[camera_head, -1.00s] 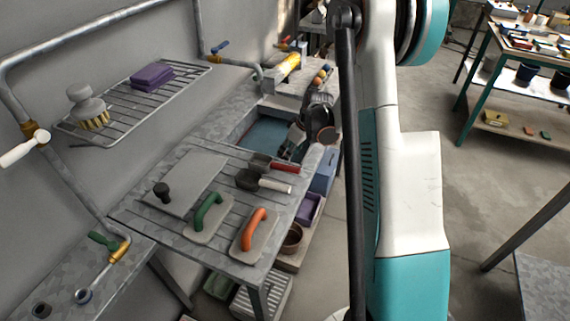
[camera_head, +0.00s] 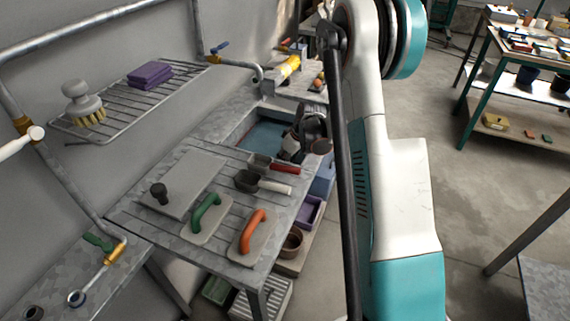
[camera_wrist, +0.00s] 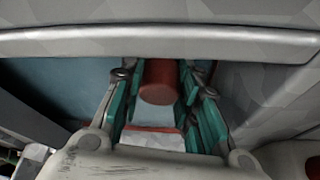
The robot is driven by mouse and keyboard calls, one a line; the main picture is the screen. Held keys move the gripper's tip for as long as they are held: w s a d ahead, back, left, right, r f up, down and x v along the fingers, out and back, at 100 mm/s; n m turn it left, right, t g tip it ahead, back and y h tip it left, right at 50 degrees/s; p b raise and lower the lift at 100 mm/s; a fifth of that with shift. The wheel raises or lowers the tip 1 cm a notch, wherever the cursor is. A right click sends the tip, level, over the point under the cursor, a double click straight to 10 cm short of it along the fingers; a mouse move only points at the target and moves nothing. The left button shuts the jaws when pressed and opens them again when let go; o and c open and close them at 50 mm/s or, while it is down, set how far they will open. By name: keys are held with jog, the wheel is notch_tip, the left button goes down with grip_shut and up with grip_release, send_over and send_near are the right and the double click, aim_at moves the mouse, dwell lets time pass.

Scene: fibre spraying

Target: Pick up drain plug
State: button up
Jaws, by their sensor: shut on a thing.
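In the wrist view, a reddish-brown cylindrical plug (camera_wrist: 160,82) sits between the teal fingers of my gripper (camera_wrist: 162,88), which is shut on it. The blue floor of the sink basin (camera_wrist: 60,85) shows behind and left of the fingers. In the head view, my gripper (camera_head: 308,136) is dark and small at the right end of the blue sink basin (camera_head: 266,136). A brown rounded shape beside it is partly hidden, and I cannot tell whether it is the plug. The plug's lower end and the drain are not clear.
A grey sink rim (camera_wrist: 160,40) crosses the wrist view close to the fingers. A wire shelf (camera_head: 125,115) hangs on the left wall.

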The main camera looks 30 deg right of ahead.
notch_tip(320, 180, up, 20)
jog(key=p, duration=0.6)
dwell(0.5)
